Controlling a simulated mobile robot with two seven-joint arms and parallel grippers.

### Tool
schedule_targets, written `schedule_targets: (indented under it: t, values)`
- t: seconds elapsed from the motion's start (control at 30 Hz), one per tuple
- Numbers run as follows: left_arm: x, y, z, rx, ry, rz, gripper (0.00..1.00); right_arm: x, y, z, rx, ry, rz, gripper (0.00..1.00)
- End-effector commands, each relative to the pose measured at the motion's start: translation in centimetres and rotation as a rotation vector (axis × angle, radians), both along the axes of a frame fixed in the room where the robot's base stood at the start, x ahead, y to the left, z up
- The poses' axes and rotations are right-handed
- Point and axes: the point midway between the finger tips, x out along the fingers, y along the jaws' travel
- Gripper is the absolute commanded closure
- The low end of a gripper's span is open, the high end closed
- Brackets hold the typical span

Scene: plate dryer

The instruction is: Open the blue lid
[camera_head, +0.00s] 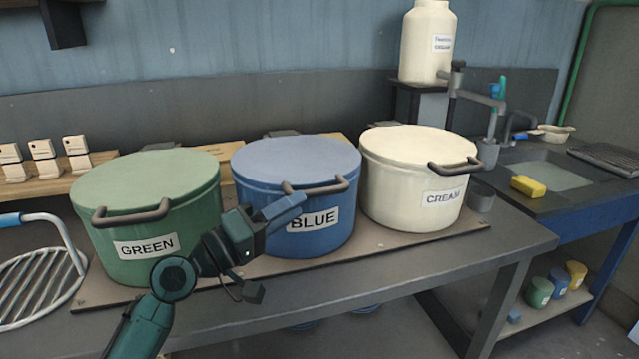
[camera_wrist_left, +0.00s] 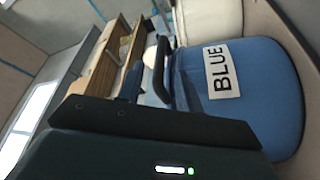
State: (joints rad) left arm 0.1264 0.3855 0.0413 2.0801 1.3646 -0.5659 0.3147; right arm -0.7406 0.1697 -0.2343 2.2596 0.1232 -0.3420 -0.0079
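The blue pot (camera_head: 335,238) stands in the middle of the row with a "BLUE" label. Its blue lid (camera_head: 297,160) lies flat on top, with a dark bar handle (camera_head: 328,188) at the front. My left gripper (camera_head: 299,203) is in front of the pot, just below and beside the handle's left end. Its blue fingers look close together; whether there is a gap between them is unclear. The left wrist view shows the blue pot (camera_wrist_left: 255,105) and the dark handle (camera_wrist_left: 159,70) close to a dark finger (camera_wrist_left: 131,82). Contact cannot be told. My right gripper is not in view.
A green pot (camera_head: 190,235) stands left and a cream pot (camera_head: 400,190) right, both lidded with front handles. A wire rack (camera_head: 35,290) lies at the far left. A sink with a yellow sponge (camera_head: 528,186) is at right. The front counter strip is clear.

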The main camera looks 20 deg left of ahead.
Motion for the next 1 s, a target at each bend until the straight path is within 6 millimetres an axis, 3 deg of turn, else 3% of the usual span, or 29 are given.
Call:
schedule_targets:
  t: [0.3, 0.73, 1.0]
  values:
    - [4.2, -3.1, 1.2, -0.001, 0.000, -0.001, 0.64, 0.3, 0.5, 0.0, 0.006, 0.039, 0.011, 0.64]
    - [5.0, -3.7, 1.3, 0.002, 0.000, 0.000, 0.64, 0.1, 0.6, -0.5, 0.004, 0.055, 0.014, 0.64]
    - [5.0, -3.7, 1.2, 0.002, 0.000, 0.000, 0.85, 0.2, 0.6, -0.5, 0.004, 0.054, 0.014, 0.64]
